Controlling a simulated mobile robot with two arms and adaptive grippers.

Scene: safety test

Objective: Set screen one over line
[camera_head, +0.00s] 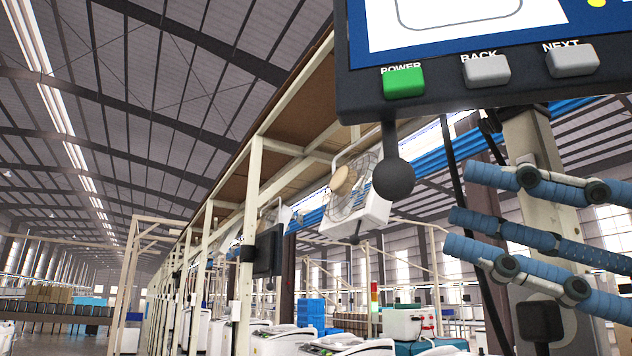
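A large screen panel (355,80) with a dark frame fills the top right corner, seen from below and cut off by the top and right edges. Its lower rim carries a green POWER button (404,82), a grey BACK button (486,71) and a grey NEXT button (572,60). The white and blue display shows only its bottom part. My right gripper (462,210) comes in from the right edge below the panel. Its blue, black-jointed fingers point left, nearly straight and spread apart, with nothing between them. It does not touch the buttons. My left gripper is not in view.
A dark ball-ended arm (394,179) hangs under the panel. A white fan (355,210) is mounted behind it. A long beige frame (250,180) runs back into the hall. White machines (280,338) and blue crates (311,311) stand lower down.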

